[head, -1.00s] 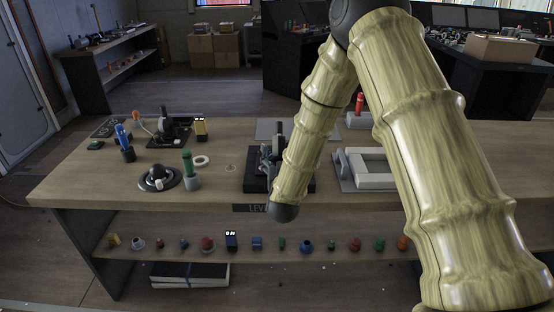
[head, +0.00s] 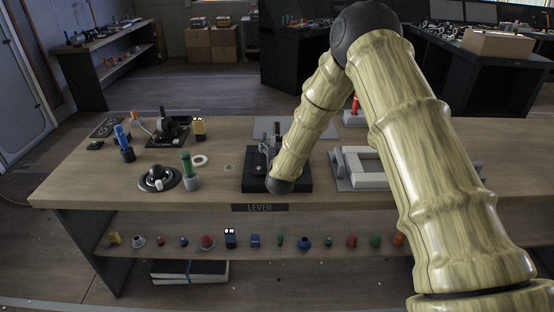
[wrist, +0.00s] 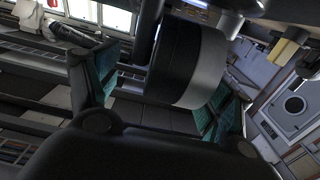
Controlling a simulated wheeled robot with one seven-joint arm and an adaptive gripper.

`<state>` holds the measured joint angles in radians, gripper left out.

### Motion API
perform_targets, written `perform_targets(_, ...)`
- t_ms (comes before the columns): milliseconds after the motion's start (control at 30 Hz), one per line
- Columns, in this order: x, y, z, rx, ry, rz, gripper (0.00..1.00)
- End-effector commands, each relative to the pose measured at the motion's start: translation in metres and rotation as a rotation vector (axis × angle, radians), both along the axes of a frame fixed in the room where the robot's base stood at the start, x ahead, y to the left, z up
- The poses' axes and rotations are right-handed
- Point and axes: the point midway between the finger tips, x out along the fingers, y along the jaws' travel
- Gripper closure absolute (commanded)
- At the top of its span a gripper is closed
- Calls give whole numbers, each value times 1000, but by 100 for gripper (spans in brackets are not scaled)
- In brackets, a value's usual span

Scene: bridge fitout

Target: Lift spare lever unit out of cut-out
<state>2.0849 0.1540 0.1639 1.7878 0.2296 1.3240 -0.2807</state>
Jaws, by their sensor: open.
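A dark lever unit (head: 262,160) stands on a black base block (head: 303,182) behind the LEVER label in the head view. My forearm hangs over this block and covers its right part, so the lever and my gripper are hard to tell apart there. In the wrist view my gripper (wrist: 160,95) is open, with teal pads on both fingers. A black cylindrical knob (wrist: 190,65) shows between and beyond the fingers; contact cannot be told. A second black lever unit (head: 167,128) stands on a dark plate at the table's back left.
A white frame (head: 362,168) lies right of the block. A grey plate (head: 280,127) lies behind. Bare wood is at the front left.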

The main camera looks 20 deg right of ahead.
Motion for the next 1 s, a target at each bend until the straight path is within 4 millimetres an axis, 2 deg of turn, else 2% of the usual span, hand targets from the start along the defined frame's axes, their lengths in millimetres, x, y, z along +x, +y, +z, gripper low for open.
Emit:
perform_targets(267,3,-1,0,0,1,1,20)
perform_targets(367,3,-1,0,0,1,1,35)
perform_targets(700,3,-1,0,0,0,1,97)
perform_targets(733,3,-1,0,0,0,0,100)
perform_targets(1000,4,-1,2,0,-4,0,100)
